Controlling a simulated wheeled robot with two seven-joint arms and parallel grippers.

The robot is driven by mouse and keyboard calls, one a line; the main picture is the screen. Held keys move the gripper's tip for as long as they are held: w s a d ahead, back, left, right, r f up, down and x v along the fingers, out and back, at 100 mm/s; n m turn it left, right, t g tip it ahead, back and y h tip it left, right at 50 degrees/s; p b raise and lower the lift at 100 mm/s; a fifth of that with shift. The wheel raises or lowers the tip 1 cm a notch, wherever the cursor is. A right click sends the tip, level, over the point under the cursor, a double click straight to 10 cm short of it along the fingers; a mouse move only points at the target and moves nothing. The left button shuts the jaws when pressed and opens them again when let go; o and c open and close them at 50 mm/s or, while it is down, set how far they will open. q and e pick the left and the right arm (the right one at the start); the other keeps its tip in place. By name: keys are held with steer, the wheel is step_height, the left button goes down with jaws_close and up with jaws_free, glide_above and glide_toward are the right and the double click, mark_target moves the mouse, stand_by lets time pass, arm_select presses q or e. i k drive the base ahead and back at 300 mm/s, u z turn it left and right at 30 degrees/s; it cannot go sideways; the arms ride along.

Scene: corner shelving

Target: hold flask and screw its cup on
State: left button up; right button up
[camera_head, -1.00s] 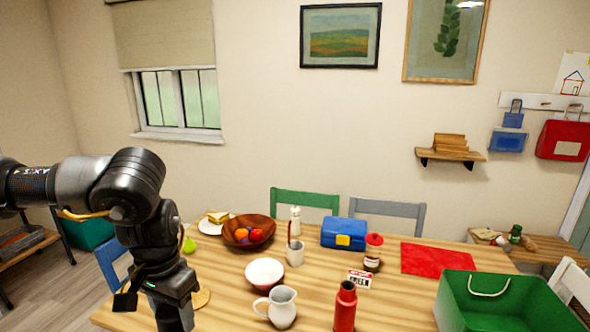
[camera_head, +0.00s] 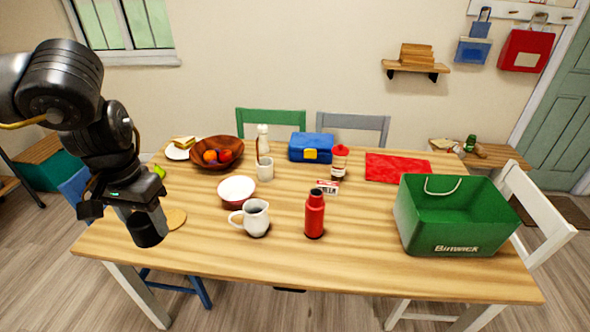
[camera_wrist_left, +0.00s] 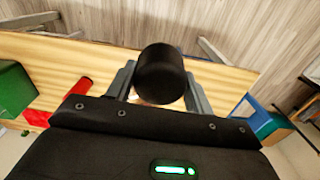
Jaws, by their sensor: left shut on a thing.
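The red flask (camera_head: 315,217) stands upright on the table, right of the white jug, with its dark neck bare. It also shows in the left wrist view (camera_wrist_left: 73,97) at the left. My left gripper (camera_head: 138,212) is shut on a black cup (camera_head: 147,229), left of the flask near the table's front left edge. In the left wrist view the black cup (camera_wrist_left: 161,74) sits between the two grey fingers. The cup and the flask are well apart. My right gripper is not in view.
A white jug (camera_head: 254,217) stands between the cup and the flask, with a bowl (camera_head: 237,191) behind it. A green bin (camera_head: 455,228) stands at the right. A small printed card (camera_head: 327,187) lies behind the flask. The table front is clear.

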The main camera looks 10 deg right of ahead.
mark_target(315, 205)
steer(key=u, duration=1.8)
steer(key=i, duration=0.8)
steer(key=z, duration=2.9)
